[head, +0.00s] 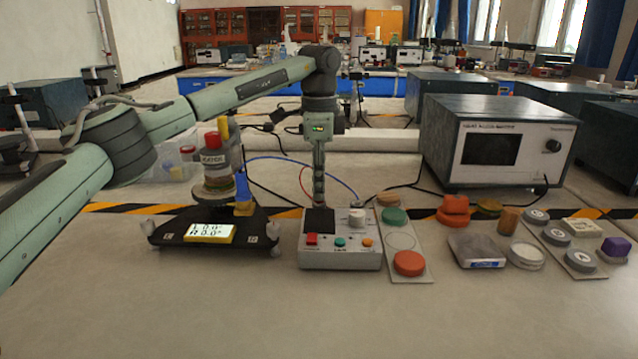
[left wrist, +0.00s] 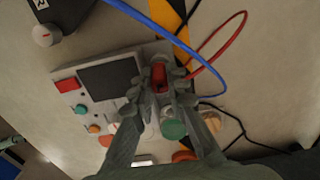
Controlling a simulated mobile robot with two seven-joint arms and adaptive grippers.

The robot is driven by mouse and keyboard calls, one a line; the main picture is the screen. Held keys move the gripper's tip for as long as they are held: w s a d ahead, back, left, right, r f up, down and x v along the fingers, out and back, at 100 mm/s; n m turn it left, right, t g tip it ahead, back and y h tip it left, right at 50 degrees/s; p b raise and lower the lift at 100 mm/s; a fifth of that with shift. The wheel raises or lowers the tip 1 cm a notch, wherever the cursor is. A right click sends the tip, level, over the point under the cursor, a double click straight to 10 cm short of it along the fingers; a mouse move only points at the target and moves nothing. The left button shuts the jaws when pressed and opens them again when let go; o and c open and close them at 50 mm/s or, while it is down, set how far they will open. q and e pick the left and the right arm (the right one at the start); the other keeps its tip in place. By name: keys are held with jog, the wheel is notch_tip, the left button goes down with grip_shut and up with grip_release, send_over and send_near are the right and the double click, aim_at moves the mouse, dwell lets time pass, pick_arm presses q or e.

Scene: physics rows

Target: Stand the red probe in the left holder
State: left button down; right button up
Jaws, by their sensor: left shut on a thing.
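My left gripper (head: 319,196) points straight down over the back of the grey control box (head: 340,262), beside its dark screen (head: 319,221). In the left wrist view the fingers (left wrist: 159,84) are closed around the red probe (left wrist: 159,77), and a red cable (left wrist: 222,72) bends away near it. In the head view the fingers hide the probe. I cannot clearly make out the left holder, and cannot tell whether the probe's lower end touches anything. The box also shows in the left wrist view (left wrist: 105,112). My right gripper is in neither view.
A dark-based stand (head: 170,235) with stacked discs is left of the box. A card with a green disc (head: 395,216) and an orange disc (head: 409,263) lies to the right. A blue cable (head: 285,160) loops behind. The front of the bench is clear.

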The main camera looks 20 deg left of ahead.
pick_arm(q)
jog(key=shift+f, duration=0.15)
jog(key=c, duration=1.2)
grip_release()
jog(key=shift+r+p, duration=0.95)
jog(key=shift+r, duration=2.85)
